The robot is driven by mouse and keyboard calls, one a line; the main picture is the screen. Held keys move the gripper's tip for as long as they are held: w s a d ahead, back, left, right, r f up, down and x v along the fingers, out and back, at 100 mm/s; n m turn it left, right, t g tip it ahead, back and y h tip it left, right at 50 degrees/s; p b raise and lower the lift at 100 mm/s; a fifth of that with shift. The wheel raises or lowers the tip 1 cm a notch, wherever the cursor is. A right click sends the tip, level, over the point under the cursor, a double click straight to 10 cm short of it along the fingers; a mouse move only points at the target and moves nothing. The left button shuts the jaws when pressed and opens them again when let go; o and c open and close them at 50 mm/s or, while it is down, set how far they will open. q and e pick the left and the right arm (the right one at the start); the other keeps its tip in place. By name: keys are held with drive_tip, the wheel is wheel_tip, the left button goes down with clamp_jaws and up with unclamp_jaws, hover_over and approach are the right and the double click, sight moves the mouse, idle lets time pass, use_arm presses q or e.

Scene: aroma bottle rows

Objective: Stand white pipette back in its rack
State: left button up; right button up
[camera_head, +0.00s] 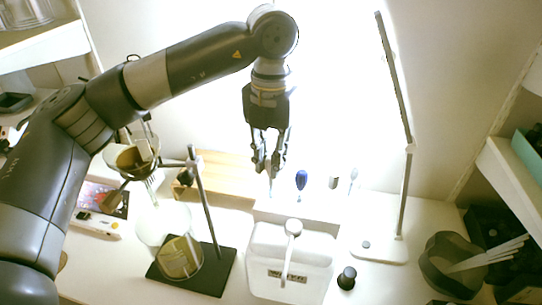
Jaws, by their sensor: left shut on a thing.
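My left gripper (269,168) reaches down from above at the middle of the view, in front of the bright back wall. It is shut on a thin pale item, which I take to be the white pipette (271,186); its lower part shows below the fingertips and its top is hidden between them. The pale rack (318,211) is below and to the right, behind the white scale. A pipette with a blue bulb (301,180) stands upright in it. My right gripper is out of view.
A white scale (290,262) with a light spoon-like item on it stands in front of the rack. A lamp (408,150) rises at right. A glass flask and funnel on a dark-based stand (215,277) are at left. A small dark bottle (347,278) stands beside the scale.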

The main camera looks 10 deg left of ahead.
use_arm(q)
drive_tip(key=shift+f+b, duration=0.55)
drive_tip(key=shift+f, duration=0.3)
drive_tip(key=o, duration=0.7)
drive_tip(key=shift+r+p, duration=1.4)
drive_tip(key=shift+r, duration=1.15)
